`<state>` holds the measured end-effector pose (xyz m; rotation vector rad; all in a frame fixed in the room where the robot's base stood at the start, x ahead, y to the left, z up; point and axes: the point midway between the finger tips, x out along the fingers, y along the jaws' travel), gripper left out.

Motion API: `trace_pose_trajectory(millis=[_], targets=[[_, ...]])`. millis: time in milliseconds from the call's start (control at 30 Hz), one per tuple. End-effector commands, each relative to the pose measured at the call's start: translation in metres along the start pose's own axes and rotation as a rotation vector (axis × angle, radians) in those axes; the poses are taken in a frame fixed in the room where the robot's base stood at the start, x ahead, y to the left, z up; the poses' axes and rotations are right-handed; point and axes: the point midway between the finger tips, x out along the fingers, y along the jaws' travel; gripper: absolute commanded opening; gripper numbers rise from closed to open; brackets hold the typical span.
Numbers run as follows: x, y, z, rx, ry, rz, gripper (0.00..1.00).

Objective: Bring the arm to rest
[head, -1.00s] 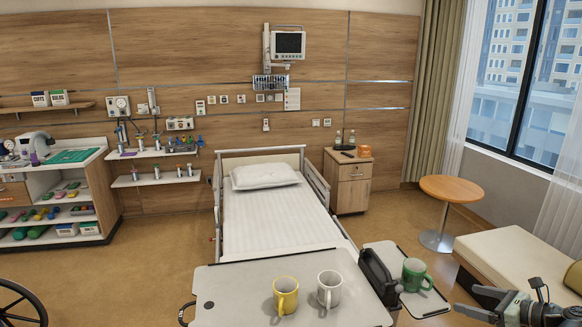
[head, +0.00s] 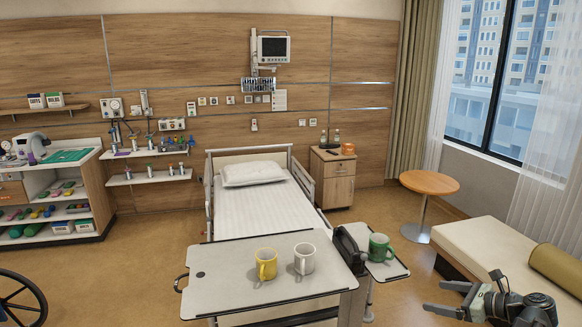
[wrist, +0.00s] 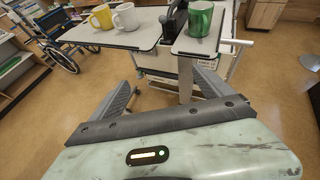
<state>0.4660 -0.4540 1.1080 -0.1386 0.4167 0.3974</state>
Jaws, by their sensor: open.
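My gripper (head: 456,297) is at the lower right of the head view, in front of the bench, with its jaws apart and nothing between them. In the wrist view my gripper (wrist: 160,92) also shows two spread fingers with open floor and the table's frame beyond. It is apart from the overbed table (head: 225,285). On that table stand a yellow mug (head: 265,264) and a white mug (head: 304,258), both upright. A green mug (head: 380,247) stands on the small side leaf (head: 398,268) to the right.
The bed (head: 250,215) stands behind the overbed table. A cream bench (head: 485,250) with an olive bolster (head: 556,268) is at the right, close to my arm. A round wooden table (head: 429,183) stands behind it. A wheelchair wheel (head: 20,298) shows at the lower left.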

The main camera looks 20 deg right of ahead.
Motion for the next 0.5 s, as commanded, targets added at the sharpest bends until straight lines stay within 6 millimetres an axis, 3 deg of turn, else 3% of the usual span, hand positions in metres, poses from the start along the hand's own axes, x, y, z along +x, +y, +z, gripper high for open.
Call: trace_pose_trajectory(millis=[167, 267, 500], targets=[[0.024, 0.011, -0.004, -0.105, 0.061, 0.047, 0.9], [0.048, 0.025, -0.003, -0.195, 0.103, 0.099, 0.9], [0.13, 0.086, 0.002, -0.529, 0.221, 0.303, 0.9]])
